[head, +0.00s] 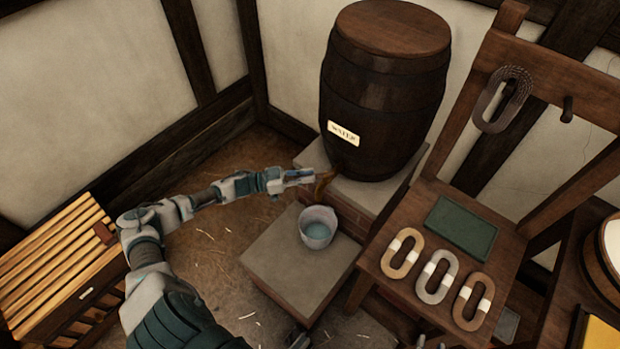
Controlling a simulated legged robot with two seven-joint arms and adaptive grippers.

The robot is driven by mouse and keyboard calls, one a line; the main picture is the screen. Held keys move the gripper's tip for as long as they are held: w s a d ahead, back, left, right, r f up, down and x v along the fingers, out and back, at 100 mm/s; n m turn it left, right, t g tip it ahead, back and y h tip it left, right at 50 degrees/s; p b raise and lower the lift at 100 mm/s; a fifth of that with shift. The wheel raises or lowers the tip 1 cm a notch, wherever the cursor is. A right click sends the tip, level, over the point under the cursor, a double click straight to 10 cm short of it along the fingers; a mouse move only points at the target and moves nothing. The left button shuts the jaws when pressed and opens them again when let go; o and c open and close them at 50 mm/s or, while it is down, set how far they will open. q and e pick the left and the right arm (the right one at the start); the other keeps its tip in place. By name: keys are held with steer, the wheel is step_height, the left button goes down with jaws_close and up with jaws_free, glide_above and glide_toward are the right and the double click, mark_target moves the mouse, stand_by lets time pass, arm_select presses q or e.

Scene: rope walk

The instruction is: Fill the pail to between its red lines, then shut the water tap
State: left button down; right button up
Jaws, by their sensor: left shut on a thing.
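The pail (317,229), pale grey and round, stands upright on a low stone block below the barrel. Bluish water shows inside it; its red lines cannot be made out. The dark wooden barrel (383,95) carries a "WATER" label (344,133). Its tap (324,181) sticks out low at the front, above the pail. My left gripper (305,176) reaches in from the left and is shut on the tap's handle, partly hiding it. I cannot make out a water stream. What seems to be my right gripper (431,343) just shows at the bottom edge, mostly cut off.
The low block (275,262) has bare room left of the pail. A slatted wooden crate (60,265) stands at left. At right, a wooden stand (385,262) holds several rope coils (438,277) and a green slate (461,227); another coil (502,99) hangs above.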

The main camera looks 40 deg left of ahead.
arm_select(q)
steer(key=shift+w+a+m+g+h+b, duration=0.2)
steer(key=shift+m+g+h+b, duration=0.15)
steer(key=shift+b, duration=0.3)
steer(key=shift+r, duration=0.1)
steer(key=c, duration=1.1)
jaws_free()
arm_select(e)
steer(key=w+r+t, duration=0.1)
steer(key=a+r+t, duration=0.1)
steer(key=r, duration=0.1)
steer(key=w+r+t+y, duration=0.1)
steer(key=shift+w+a+r+t, duration=0.2)
steer(key=shift+w+t, duration=0.1)
steer(key=shift+t, duration=0.1)
arm_select(q)
steer(key=shift+s+a, duration=0.1)
arm_select(e)
steer(key=shift+s, duration=0.1)
arm_select(q)
steer(key=shift+s+a+f, duration=0.2)
steer(key=v, duration=1.1)
steer(key=shift+a, duration=0.2)
steer(key=shift+w, duration=0.1)
